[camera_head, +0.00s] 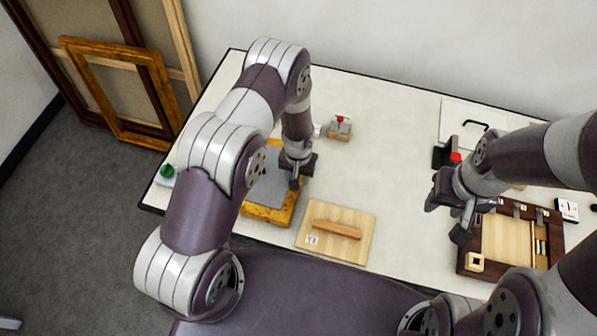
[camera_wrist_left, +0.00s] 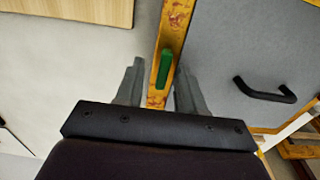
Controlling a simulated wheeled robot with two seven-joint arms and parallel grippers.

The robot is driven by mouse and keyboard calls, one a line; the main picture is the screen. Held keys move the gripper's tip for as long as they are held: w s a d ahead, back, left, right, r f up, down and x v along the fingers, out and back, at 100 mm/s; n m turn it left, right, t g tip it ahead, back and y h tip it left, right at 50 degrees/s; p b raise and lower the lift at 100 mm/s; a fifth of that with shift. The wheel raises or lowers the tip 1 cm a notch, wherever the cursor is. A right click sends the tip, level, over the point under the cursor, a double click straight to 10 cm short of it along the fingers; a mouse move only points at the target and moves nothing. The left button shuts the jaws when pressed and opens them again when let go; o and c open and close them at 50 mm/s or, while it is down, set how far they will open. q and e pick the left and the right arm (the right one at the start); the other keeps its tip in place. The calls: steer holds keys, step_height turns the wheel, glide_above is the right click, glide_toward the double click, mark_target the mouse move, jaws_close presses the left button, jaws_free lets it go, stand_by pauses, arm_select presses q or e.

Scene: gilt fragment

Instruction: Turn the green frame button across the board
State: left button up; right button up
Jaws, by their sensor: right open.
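The green frame button (camera_wrist_left: 164,68) shows in the left wrist view as a short bar lying lengthwise along the gilt frame's rail (camera_wrist_left: 175,22), beside the grey board (camera_wrist_left: 245,40) with its black handle (camera_wrist_left: 264,90). My left gripper (camera_wrist_left: 160,68) is open, one finger on each side of the rail and button; I cannot tell whether they touch. In the head view, my left gripper (camera_head: 296,180) is over the right side of the gilt frame (camera_head: 265,214), and the arm hides part of the board and the button. My right gripper (camera_head: 448,220) is open, near the dark tray.
A wooden board with a bar handle (camera_head: 361,248) lies right of the frame. A small block with a red top (camera_head: 340,131) stands behind. A green knob (camera_head: 167,170) is at the left table edge. The dark tray (camera_head: 470,262) is at right.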

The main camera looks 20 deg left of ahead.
arm_select(q)
steer(key=shift+w+a+f, duration=0.1)
steer(key=shift+a+f, duration=0.1)
steer(key=shift+a, duration=0.15)
steer(key=shift+d, duration=0.2)
jaws_close()
arm_select(e)
steer(key=shift+a, duration=0.3)
